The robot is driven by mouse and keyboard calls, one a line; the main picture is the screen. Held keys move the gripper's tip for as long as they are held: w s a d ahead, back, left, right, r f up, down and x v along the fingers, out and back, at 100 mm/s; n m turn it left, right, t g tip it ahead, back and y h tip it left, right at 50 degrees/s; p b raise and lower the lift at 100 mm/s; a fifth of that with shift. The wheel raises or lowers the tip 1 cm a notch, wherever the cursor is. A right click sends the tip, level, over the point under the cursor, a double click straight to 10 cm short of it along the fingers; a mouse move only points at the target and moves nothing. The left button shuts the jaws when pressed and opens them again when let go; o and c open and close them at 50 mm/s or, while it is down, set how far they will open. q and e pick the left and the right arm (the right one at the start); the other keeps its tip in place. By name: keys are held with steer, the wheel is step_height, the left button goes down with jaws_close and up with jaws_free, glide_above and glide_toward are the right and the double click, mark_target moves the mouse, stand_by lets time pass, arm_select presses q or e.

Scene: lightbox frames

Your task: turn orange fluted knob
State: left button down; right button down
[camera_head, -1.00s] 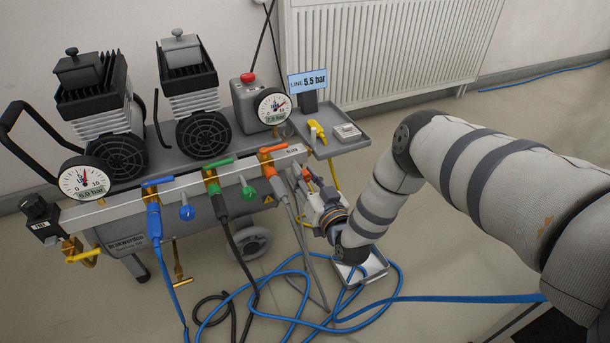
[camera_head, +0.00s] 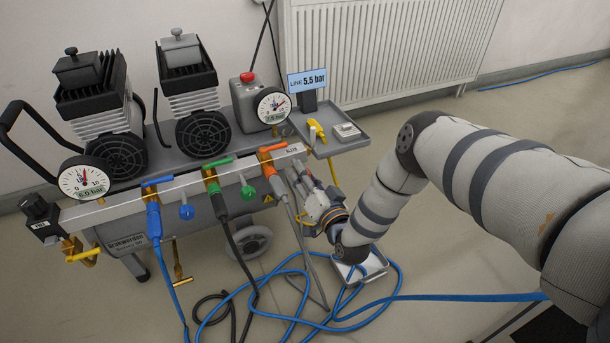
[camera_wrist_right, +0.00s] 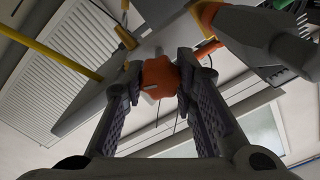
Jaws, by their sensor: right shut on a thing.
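The orange fluted knob (camera_wrist_right: 158,78) sits between the fingertips of my right gripper (camera_wrist_right: 160,74) in the wrist view. Both fingers press on its sides, so the gripper is shut on it. In the head view my right gripper (camera_head: 304,181) is at the right end of the pale manifold rail (camera_head: 230,178), below the orange lever (camera_head: 272,149). The knob is hidden or too small to tell there. My left gripper is not in view.
A green knob (camera_head: 248,188) and a blue knob (camera_head: 187,212) stick out farther left. Grey, black and blue hoses hang below and coil on the floor. A sign (camera_head: 307,80) reads LINE 5.5 bar. A side tray (camera_head: 349,143) is above the gripper.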

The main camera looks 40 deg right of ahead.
steer(key=c, duration=1.3)
jaws_free()
steer(key=v, duration=1.2)
steer(key=shift+s, duration=0.1)
